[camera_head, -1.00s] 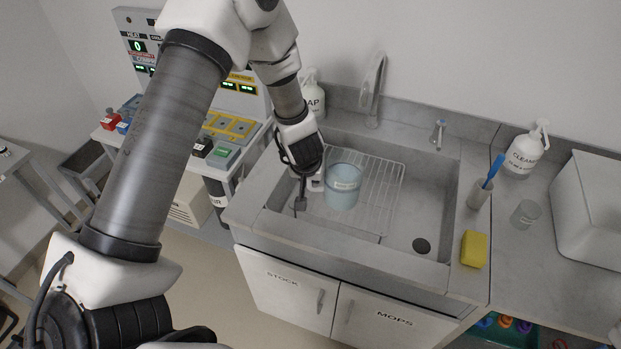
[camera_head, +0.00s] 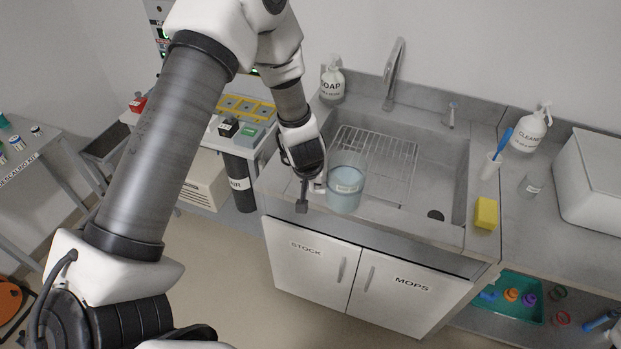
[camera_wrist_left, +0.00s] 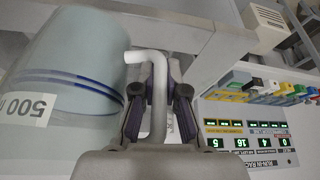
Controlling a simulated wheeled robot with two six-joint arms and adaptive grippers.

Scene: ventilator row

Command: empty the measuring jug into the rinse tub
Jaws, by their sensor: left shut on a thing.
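The measuring jug (camera_head: 346,188) is a see-through bluish vessel with a white label. My left gripper (camera_head: 314,184) is shut on its white handle, at the jug's left side, and the jug looks roughly upright. In the head view it overlaps the front left rim of the sink. In the left wrist view the jug (camera_wrist_left: 70,75) fills the left side, with a "500" label and a blue band; its pale handle (camera_wrist_left: 157,95) passes between the fingers. How full it is cannot be told. I see nothing marked as a rinse tub. My right gripper is out of view.
The sink (camera_head: 455,190) holds a wire rack (camera_head: 385,150) and has a tall tap (camera_head: 395,75). A soap bottle (camera_head: 332,82), yellow sponge (camera_head: 486,213), brush cup (camera_head: 490,167), small glass (camera_head: 530,184) and cleaner bottle (camera_head: 530,130) stand around it. The floor in front is clear.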

